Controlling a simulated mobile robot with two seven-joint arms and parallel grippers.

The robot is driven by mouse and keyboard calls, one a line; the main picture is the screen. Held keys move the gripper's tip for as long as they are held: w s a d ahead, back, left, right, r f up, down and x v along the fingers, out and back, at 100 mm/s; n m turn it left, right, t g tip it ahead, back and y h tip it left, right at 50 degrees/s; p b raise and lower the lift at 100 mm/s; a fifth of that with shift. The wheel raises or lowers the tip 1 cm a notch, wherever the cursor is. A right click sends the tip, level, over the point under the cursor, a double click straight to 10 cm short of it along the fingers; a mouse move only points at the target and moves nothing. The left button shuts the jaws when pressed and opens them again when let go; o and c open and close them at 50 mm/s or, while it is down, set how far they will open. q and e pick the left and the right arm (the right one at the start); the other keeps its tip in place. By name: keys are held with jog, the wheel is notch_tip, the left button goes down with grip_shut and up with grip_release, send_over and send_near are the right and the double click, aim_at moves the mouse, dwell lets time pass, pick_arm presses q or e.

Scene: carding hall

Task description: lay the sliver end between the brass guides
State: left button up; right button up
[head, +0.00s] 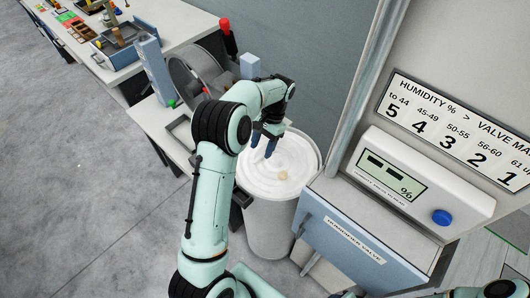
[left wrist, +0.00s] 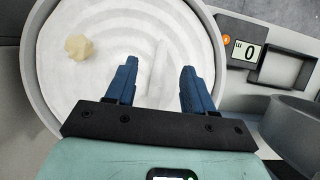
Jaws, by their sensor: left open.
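A grey round can (head: 268,225) stands below my left arm, filled with white coiled sliver (head: 262,183). In the left wrist view the tuft (left wrist: 79,47) is left of the fingers, near the can's rim. My left gripper (head: 263,149) points down over the back part of the can. I cannot make out the brass guides in either view. My right gripper is not in view.
A bench (head: 150,118) left of the can carries a grey drum-like machine (head: 192,78). A blue-fronted humidifier valve cabinet (head: 340,240) stands close on the right, below a humidity panel (head: 415,180).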

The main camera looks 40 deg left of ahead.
aim_at(259, 157)
pick_arm(q)
jog(key=shift+x, duration=1.75)
jog(key=shift+a+f, duration=0.1)
grip_shut()
